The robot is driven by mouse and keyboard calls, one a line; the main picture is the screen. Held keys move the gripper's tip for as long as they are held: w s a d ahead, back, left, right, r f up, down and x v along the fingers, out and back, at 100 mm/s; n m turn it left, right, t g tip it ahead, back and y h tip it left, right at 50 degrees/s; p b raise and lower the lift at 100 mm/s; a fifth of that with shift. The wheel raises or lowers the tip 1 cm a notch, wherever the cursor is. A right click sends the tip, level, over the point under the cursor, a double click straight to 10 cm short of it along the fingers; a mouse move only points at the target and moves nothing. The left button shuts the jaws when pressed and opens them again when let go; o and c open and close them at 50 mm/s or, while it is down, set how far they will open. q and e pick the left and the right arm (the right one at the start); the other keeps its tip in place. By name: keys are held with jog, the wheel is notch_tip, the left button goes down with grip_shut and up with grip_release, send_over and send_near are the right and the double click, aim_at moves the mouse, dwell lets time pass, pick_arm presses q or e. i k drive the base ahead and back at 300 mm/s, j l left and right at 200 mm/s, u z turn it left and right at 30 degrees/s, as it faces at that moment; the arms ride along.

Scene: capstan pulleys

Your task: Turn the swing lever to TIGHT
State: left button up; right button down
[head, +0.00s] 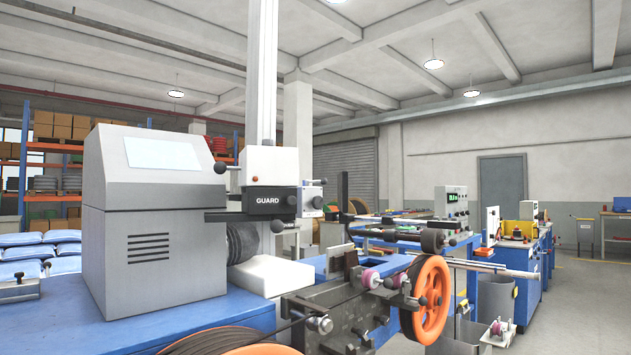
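No part that I can surely name as the swing lever shows, and no TIGHT mark can be read. A grey machine housing (160,220) stands on a blue bench at the left. Beside it is a dark block marked GUARD (268,200). I cannot tell whether any belongs to the lever. Neither of my grippers is in view.
An orange spoked wheel (427,299) stands at the bench's right end, near a dark metal bracket (345,318). A cable reel (235,343) is at the bottom edge. A white column (263,80) rises behind the guard. More benches and open floor lie at the right.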

aim_at(322, 180)
jog(key=i+l+u, duration=0.1)
jog(key=i+l, duration=0.15)
jog(key=i+l+u, duration=0.15)
jog(key=l, duration=0.3)
jog(key=i+l+u, duration=0.1)
jog(key=i+l, duration=0.2)
jog(key=i+l+u, duration=0.1)
jog(key=l, duration=0.4)
jog(key=i+l+u, duration=0.15)
jog(key=l, duration=0.3)
jog(key=i+l+u, duration=0.1)
jog(key=i+l, duration=0.15)
jog(key=l, duration=0.2)
jog(key=i+l+u, duration=0.1)
jog(key=l, duration=0.35)
jog(key=i+l+u, duration=0.15)
jog(key=l, duration=0.3)
